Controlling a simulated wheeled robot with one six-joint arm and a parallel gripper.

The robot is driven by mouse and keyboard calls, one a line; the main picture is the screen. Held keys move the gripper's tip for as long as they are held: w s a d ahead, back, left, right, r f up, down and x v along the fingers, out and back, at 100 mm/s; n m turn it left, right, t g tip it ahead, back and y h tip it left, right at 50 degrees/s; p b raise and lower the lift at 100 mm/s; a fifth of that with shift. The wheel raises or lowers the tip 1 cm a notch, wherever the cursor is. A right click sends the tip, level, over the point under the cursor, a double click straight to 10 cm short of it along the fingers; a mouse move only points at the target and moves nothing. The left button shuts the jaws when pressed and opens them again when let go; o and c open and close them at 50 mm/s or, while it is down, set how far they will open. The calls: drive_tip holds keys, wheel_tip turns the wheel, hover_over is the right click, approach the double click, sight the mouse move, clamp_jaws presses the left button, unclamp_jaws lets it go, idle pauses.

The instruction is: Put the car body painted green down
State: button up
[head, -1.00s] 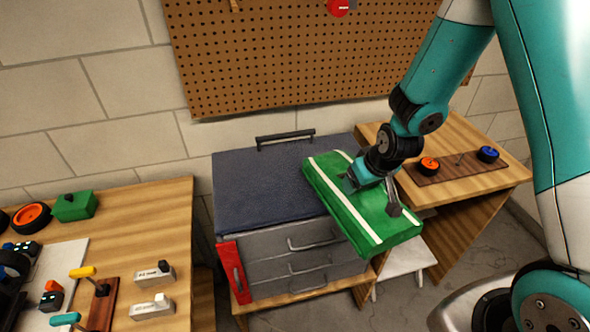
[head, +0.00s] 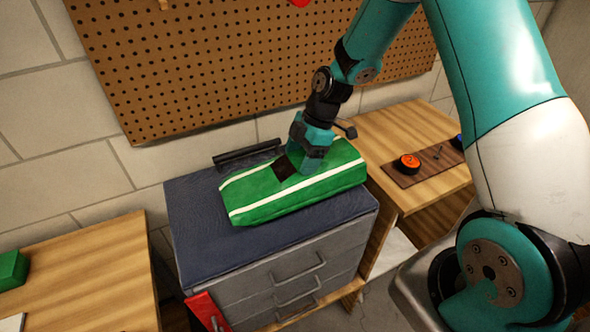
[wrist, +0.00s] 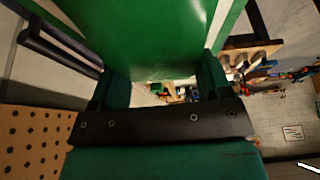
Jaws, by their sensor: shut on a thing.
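The green car body (head: 262,195) with white stripes is over the dark blue-grey top of the drawer cabinet (head: 200,245) in the head view. I cannot tell whether it touches that top. My gripper (head: 290,165) is shut on the car body from above. In the wrist view the car body (wrist: 150,35) fills the upper middle, between the two fingers of my gripper (wrist: 160,88). The car body hides much of the cabinet top.
A wooden table (head: 90,275) stands at the left with a green block (head: 12,270) on it. A wooden desk (head: 385,125) at the right holds a board with orange and blue wheels. A perforated board (head: 210,60) hangs on the wall behind. A black handle (head: 247,154) stands at the cabinet's back edge.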

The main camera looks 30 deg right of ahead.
drive_tip(key=shift+f+p, duration=0.4)
drive_tip(key=shift+f, duration=1.75)
drive_tip(key=shift+f, duration=0.2)
drive_tip(key=o, duration=0.9)
drive_tip(key=shift+o, duration=0.2)
drive_tip(key=shift+r, duration=0.1)
